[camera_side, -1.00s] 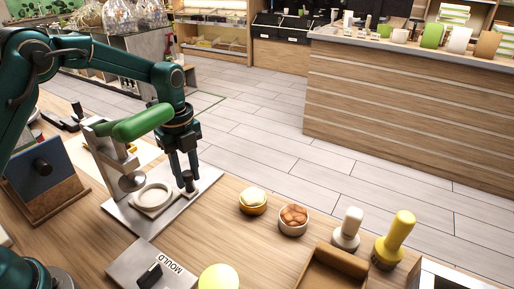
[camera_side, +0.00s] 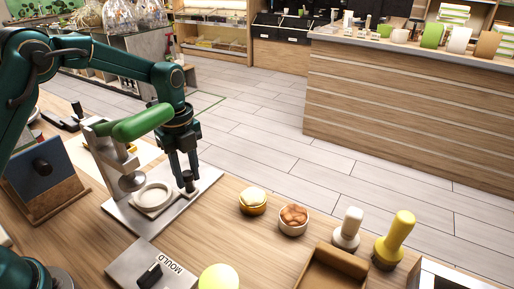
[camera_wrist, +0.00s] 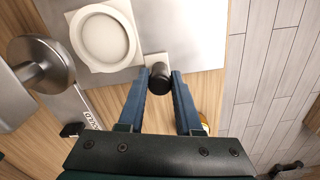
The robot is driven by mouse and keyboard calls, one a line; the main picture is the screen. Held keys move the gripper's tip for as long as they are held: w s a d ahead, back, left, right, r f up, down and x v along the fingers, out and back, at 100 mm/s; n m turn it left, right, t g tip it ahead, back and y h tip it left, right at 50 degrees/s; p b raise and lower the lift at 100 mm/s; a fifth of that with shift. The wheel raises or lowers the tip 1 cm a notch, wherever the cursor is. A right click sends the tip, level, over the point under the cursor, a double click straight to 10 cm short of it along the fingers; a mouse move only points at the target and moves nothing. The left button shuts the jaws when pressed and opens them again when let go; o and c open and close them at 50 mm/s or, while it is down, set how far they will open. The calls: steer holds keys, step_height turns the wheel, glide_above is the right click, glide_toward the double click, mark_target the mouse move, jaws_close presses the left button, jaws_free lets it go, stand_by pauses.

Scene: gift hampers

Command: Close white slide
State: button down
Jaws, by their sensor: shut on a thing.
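The white slide (camera_side: 153,197) is a flat white piece with a round ring-shaped recess. It lies on the metal base plate (camera_side: 125,219) of a press with a green lever (camera_side: 142,122). The slide also shows at the top of the wrist view (camera_wrist: 75,32). A dark knob (camera_wrist: 160,82) stands at the slide's near end. My gripper (camera_side: 188,186) points down at this knob, and its two fingers sit on either side of it, shut on it. The round press head (camera_side: 131,181) is to the left of the ring. In the side view the fingers partly hide the knob.
A metal plate marked MOULD (camera_side: 150,265) with a dark handle lies in front. A wooden tray (camera_side: 335,265) is nearby.

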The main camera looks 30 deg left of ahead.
steer(key=shift+s+r, duration=0.1)
steer(key=shift+s, duration=1.4)
steer(key=c, duration=0.6)
jaws_free()
steer(key=shift+r, duration=2.55)
